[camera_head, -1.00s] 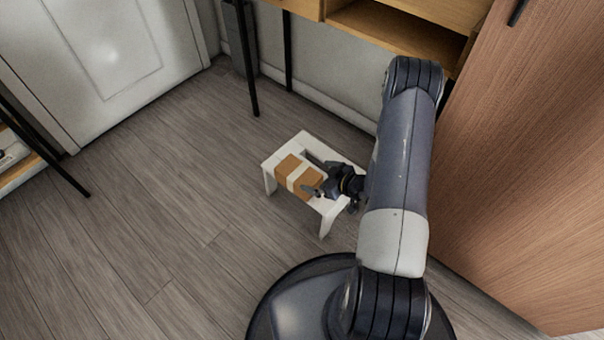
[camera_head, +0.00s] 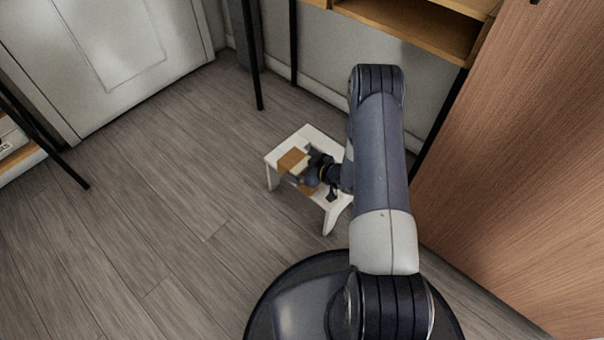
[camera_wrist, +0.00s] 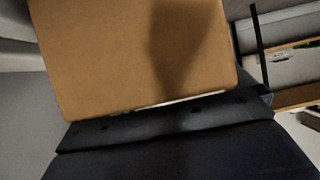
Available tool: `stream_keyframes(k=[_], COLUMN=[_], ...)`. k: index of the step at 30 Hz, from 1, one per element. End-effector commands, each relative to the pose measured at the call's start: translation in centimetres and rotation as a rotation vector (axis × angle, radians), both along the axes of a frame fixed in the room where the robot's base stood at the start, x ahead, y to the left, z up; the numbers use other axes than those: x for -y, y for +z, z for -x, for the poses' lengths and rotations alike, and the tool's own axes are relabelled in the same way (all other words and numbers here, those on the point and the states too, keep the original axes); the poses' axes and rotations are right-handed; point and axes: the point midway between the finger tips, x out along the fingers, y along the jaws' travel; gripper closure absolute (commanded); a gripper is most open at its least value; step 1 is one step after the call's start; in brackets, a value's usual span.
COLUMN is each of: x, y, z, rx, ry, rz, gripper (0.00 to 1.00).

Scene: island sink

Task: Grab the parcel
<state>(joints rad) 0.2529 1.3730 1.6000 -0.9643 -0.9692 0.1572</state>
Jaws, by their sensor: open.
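The parcel is a brown cardboard box (camera_head: 292,158) with a pale tape band, resting on a small white stool (camera_head: 313,133) in the head view. My gripper (camera_head: 308,173) is open and reaches over the parcel from the right, covering much of it. In the wrist view the parcel (camera_wrist: 110,60) fills the upper middle, very close, with a dark shadow on its face. A dark finger (camera_wrist: 160,125) lies along the parcel's lower edge; I cannot tell whether it touches. The other finger cannot be made out there.
A wooden panel (camera_head: 510,150) stands close on the right of my arm. A wooden shelf unit (camera_head: 410,32) with thin black legs is behind the stool. Grey floor (camera_head: 150,220) is clear on the left, towards a white door (camera_head: 110,50).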

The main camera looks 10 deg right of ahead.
Motion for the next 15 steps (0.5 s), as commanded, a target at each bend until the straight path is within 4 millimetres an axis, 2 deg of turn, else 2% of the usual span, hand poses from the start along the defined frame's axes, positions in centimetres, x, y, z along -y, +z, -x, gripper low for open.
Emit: stream_keyframes(k=[6, 15], x=[-0.09, -0.08], y=[-0.04, -0.01], z=[-0.12, -0.1], rx=[-0.002, -0.001], ry=[-0.002, 0.0], rz=[0.0, 0.0], gripper=[0.0, 0.25])
